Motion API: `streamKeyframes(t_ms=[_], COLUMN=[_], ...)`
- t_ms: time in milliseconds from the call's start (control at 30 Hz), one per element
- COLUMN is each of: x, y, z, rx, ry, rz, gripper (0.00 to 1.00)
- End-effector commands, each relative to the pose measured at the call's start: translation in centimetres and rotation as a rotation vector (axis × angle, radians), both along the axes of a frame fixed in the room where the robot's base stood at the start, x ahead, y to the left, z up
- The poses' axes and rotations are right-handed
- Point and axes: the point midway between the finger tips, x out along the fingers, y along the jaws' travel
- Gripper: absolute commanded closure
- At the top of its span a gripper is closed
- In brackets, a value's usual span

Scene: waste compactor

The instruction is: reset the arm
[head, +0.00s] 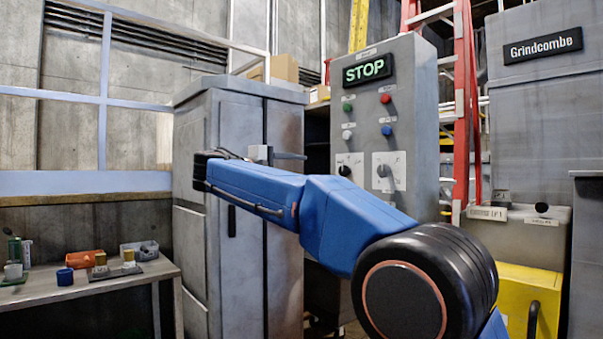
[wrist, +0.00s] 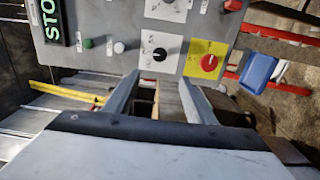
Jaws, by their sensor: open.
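My blue arm reaches across the middle of the head view toward the left. My gripper (head: 290,155) shows at its far end, in front of the grey cabinet and partly hidden by the arm. In the wrist view my gripper (wrist: 160,90) has its two fingers apart, with nothing between them. The grey control panel (head: 411,110) lies beyond the fingertips in the wrist view. It has a lit STOP display (head: 367,70), coloured buttons and rotary knobs. A red knob on a yellow plate (wrist: 208,62) shows in the wrist view.
A grey cabinet (head: 190,160) stands behind my arm. A workbench (head: 60,291) with small items is at the lower left. A red ladder (head: 462,100) stands right of the panel. The Grindcombe machine (head: 540,85) and a yellow box (head: 515,290) are at the right.

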Motion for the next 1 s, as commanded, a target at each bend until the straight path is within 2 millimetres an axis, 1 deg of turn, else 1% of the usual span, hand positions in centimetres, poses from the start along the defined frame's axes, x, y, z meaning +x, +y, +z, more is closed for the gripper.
streamKeyframes(t_ms=[367, 467, 567, 667, 700, 767, 800, 867, 900, 967, 1000], x=[0.0, -0.2, -0.7, -1.8, -2.4, -3.5, -4.2, -5.5, -6.5, -8.0, -9.1], y=[-0.1, -1.0, -3.4, -6.8, -8.3, -10.3, -11.6, -13.5, -14.6, -16.3, -17.3], z=[0.0, -0.3, -1.3, -3.2, -4.1, -5.7, -6.7, -8.4, -9.5, -11.2, -12.3], rx=[0.001, 0.014, 0.049, 0.110, 0.138, 0.183, 0.216, 0.264, 0.297, 0.347, 0.383], ry=[0.001, 0.014, 0.047, 0.097, 0.119, 0.151, 0.171, 0.198, 0.216, 0.240, 0.255], rz=[0.000, 0.001, 0.006, 0.013, 0.016, 0.020, 0.022, 0.024, 0.025, 0.026, 0.026], gripper=[0.50, 0.50, 0.50, 0.50, 0.50, 0.50, 0.50, 0.50, 0.50, 0.50, 0.50])
